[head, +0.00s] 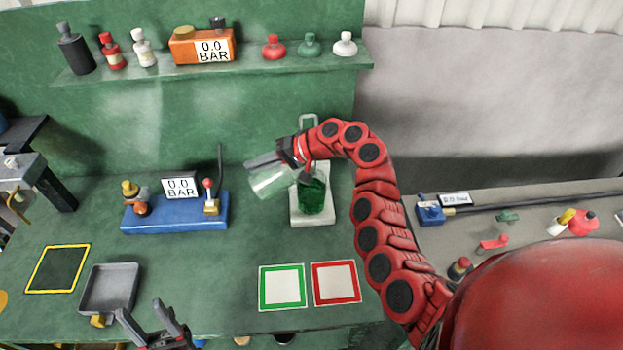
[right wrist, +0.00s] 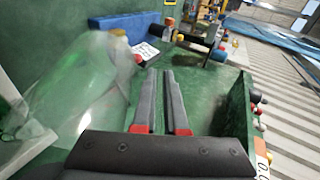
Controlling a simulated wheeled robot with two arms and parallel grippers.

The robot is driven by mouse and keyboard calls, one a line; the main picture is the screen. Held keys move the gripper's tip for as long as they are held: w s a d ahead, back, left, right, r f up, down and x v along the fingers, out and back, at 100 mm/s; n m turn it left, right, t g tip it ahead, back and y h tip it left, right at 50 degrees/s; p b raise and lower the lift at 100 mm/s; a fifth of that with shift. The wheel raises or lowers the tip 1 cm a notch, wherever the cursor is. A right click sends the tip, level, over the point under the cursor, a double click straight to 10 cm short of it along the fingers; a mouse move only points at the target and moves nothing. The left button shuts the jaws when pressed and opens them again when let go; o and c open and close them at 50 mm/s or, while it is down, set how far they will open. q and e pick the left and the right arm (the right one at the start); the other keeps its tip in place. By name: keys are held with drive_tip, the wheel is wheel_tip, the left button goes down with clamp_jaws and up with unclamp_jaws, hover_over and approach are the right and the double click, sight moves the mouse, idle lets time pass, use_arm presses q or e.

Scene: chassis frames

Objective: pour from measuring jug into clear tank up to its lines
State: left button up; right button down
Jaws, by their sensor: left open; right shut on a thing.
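The clear measuring jug (head: 270,184) hangs tilted below my right gripper (head: 264,161), left of and close to the clear tank (head: 313,192). The tank stands on a white base (head: 313,218) and holds dark green liquid. My right gripper is shut on the jug, apparently at its handle; the grip itself is hard to see. In the right wrist view the jug (right wrist: 85,95) is a large see-through shape left of the fingers (right wrist: 160,105). No pouring stream can be made out, and the tank's lines cannot be read. My left gripper (head: 158,325) is open and empty at the bench's front edge.
A blue gauge stand (head: 175,214) reading 0.0 BAR is left of the jug. A grey tray (head: 108,290), a yellow-framed square (head: 58,268), and green (head: 282,287) and red (head: 336,283) framed squares lie in front. A shelf (head: 215,71) with bottles runs behind.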

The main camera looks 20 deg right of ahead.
sight(250, 182)
drive_tip(key=shift+d+r+y, duration=0.25)
drive_tip(key=shift+r+y, duration=0.05)
idle(0.4)
drive_tip(key=shift+a, duration=0.1)
drive_tip(key=a+f+h, duration=0.2)
drive_tip(key=f, duration=0.1)
drive_tip(key=shift+n, duration=0.3)
drive_tip(key=shift+f+h, duration=0.1)
drive_tip(key=shift+h, duration=0.2)
drive_tip(key=shift+a+f+h+b, duration=0.3)
drive_tip(key=shift+f+h+b, duration=0.4)
drive_tip(key=shift+f, duration=0.25)
drive_tip(key=shift+a+f+n+g+h, duration=0.15)
drive_tip(key=shift+a+n+g+h, duration=0.15)
drive_tip(key=shift+h, duration=0.1)
drive_tip(key=shift+d, duration=0.15)
idle(0.4)
